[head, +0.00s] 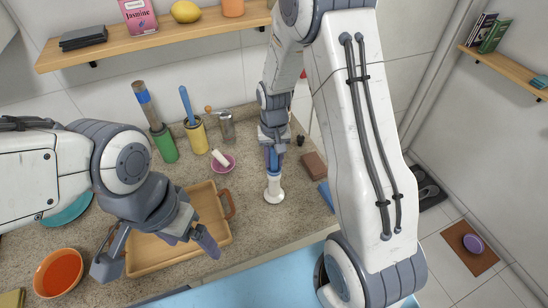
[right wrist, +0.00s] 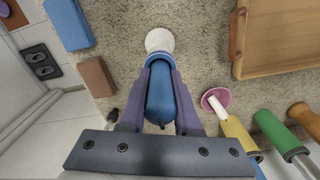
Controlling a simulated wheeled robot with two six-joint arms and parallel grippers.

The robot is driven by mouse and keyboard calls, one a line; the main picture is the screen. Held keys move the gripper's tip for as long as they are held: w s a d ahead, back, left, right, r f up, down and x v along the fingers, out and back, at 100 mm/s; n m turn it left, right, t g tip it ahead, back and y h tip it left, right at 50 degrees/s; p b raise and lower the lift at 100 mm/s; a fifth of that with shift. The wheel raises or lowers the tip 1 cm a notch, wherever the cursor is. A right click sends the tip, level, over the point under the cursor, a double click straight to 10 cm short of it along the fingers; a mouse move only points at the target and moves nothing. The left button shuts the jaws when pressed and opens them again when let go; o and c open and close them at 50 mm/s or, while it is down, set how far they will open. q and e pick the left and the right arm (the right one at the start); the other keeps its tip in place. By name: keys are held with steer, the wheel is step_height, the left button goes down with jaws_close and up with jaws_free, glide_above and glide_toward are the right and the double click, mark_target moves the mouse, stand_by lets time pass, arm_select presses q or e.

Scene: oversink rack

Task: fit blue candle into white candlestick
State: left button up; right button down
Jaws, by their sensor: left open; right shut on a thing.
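The white candlestick (head: 274,190) stands upright on the speckled counter, right of the wooden tray; its round white base shows in the right wrist view (right wrist: 159,40). My right gripper (head: 273,160) is directly above it, shut on the blue candle (right wrist: 160,95). The candle is held upright, its lower end at the top of the candlestick. I cannot tell whether it is inside the socket or just over it. My left gripper (head: 158,255) is open and empty over the front of the tray, with its fingers wide apart.
The wooden tray (head: 222,235) lies left of the candlestick. A pink dish (head: 231,165) with a white cylinder, a yellow pot (head: 197,138) and a green container (head: 164,146) stand behind. A brown block (head: 314,165) and blue block (head: 327,194) lie right. An orange bowl (head: 60,273) sits front left.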

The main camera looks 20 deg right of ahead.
steer(key=c, duration=0.6)
jaws_free()
step_height(320, 180, up, 12)
steer(key=shift+f+b, duration=0.2)
steer(key=shift+b, duration=1)
steer(key=shift+a+r, duration=0.1)
steer(key=shift+r, duration=0.2)
steer(key=s+a+r+n, duration=0.2)
steer(key=s+a+n, duration=0.2)
steer(key=s+a, duration=0.5)
steer(key=s+a+n, duration=0.1)
steer(key=s+n, duration=0.1)
steer(key=s, duration=0.3)
steer(key=s+a+n, duration=0.2)
steer(key=s, duration=0.3)
steer(key=s+a+n+y, duration=0.1)
steer(key=s+a+n, duration=0.1)
steer(key=s, duration=0.3)
steer(key=shift+f, duration=0.2)
